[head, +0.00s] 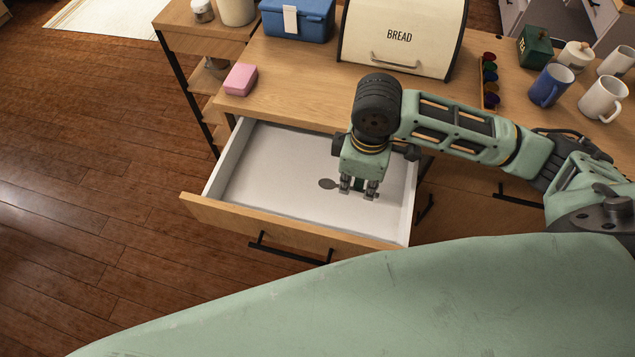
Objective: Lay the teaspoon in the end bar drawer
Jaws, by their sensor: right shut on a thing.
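The end bar drawer (275,180) is pulled open below the wooden counter, with white inner walls and a wooden front. My right gripper (358,190) points down inside the drawer's outline, toward its right side. It is shut on the teaspoon (327,184), whose dark bowl sticks out to the left of the fingers. The rest of the spoon is mostly hidden by the fingers. I cannot tell whether the spoon touches the drawer floor. My left gripper is not in view.
A bread bin (400,35), a blue box (297,18), a pink box (241,79) and several mugs, including a blue mug (551,86), stand on the counter (300,85). The drawer's left part is empty. Open wood floor (90,180) lies to the left.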

